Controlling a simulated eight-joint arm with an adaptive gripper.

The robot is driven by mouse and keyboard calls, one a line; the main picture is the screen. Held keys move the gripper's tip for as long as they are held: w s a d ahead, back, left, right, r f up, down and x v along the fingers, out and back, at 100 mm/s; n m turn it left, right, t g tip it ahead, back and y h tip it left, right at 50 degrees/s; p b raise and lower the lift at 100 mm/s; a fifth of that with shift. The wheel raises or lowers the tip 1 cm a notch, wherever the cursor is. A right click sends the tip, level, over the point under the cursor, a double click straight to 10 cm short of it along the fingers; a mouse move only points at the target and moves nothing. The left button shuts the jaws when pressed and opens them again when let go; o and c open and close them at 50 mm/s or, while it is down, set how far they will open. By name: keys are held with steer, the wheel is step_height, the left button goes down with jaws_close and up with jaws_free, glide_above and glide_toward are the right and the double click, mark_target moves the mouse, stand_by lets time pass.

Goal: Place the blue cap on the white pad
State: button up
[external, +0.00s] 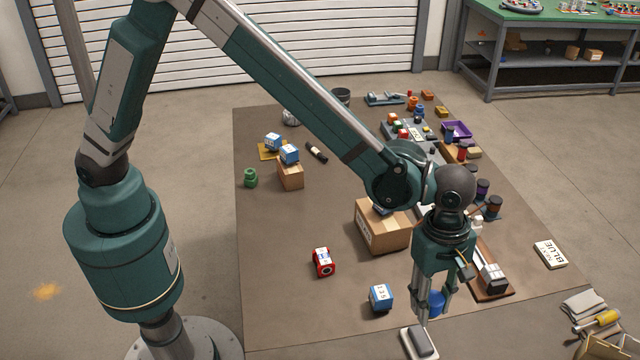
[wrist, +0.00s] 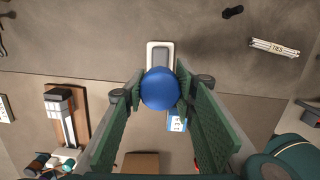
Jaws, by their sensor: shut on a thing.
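My gripper (external: 432,310) points down near the front edge of the brown mat and is shut on the blue cap (external: 434,302). In the wrist view the cap (wrist: 160,88) is a round blue shape between the fingertips of my gripper (wrist: 162,90). A white pad (external: 408,334) with a dark grey block on it lies at the bottom of the external view, below and slightly left of the cap. In the wrist view the pad (wrist: 151,46) shows just beyond the cap, partly covered by it. The cap looks raised; its exact height above the pad is unclear.
A blue-and-white cube (external: 381,298) stands left of my gripper, with a red item (external: 323,262) farther left. A cardboard box (external: 380,232) is behind. The mat's front left is clear.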

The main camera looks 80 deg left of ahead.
steer(key=shift+f, duration=0.1)
glide_above(422, 340)
steer(key=shift+a+f, duration=0.15)
steer(key=shift+f, duration=1.4)
steer(key=shift+a+f, duration=0.1)
steer(key=shift+f, duration=1.4)
steer(key=shift+f, duration=0.1)
steer(key=shift+f, duration=1.75)
steer(key=shift+f+b, duration=0.15)
steer(key=shift+b, duration=0.25)
steer(key=o, duration=0.9)
steer(key=r, duration=0.4)
steer(key=a+r, duration=0.1)
steer(key=r, duration=0.7)
steer(key=shift+s+a+r+p, duration=0.15)
steer(key=shift+a+p, duration=0.1)
steer(key=shift+p, duration=0.15)
